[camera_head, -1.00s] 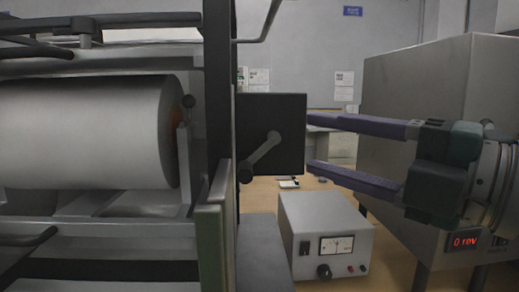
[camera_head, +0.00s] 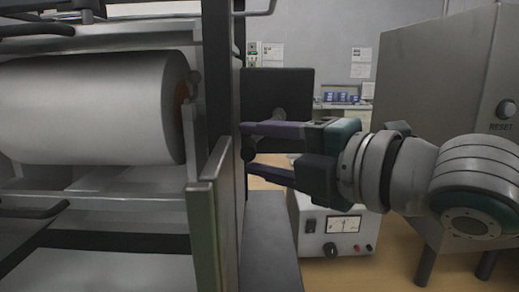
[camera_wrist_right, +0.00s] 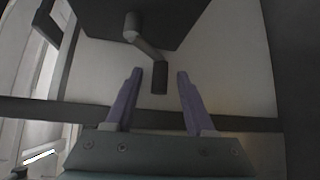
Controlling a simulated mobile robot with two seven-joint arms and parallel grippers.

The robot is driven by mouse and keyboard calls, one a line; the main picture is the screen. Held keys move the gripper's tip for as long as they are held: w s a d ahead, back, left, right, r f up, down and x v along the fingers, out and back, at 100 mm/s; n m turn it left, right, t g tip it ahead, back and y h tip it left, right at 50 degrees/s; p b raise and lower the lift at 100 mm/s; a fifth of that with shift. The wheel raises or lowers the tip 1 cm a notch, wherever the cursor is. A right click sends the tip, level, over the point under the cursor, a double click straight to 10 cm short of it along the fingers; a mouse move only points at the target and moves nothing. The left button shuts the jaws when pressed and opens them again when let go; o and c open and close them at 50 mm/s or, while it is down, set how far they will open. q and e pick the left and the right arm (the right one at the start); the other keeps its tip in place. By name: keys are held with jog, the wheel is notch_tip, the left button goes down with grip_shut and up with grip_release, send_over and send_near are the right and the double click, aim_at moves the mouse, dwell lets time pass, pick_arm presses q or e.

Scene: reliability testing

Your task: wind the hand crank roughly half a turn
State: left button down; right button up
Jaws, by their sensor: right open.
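The hand crank has a light hub and arm on a dark square plate (camera_head: 295,88). Its dark grip (camera_head: 248,153) hangs at the lower left of the hub, partly hidden by my right gripper. In the right wrist view, the crank arm (camera_wrist_right: 147,47) runs down from the hub to the dark grip (camera_wrist_right: 159,78). My right gripper (camera_head: 247,148) is open, with its purple fingers either side of the grip. In the wrist view there is a visible gap between the grip and each finger (camera_wrist_right: 160,73). My left gripper is not in view.
A machine with a large white roll (camera_head: 90,110) and a dark upright post (camera_head: 217,80) stands close at the left. A meter box (camera_head: 345,240) sits below my right gripper. A big grey cabinet (camera_head: 440,85) with a reset button stands at the right.

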grip_shut()
dwell(0.4)
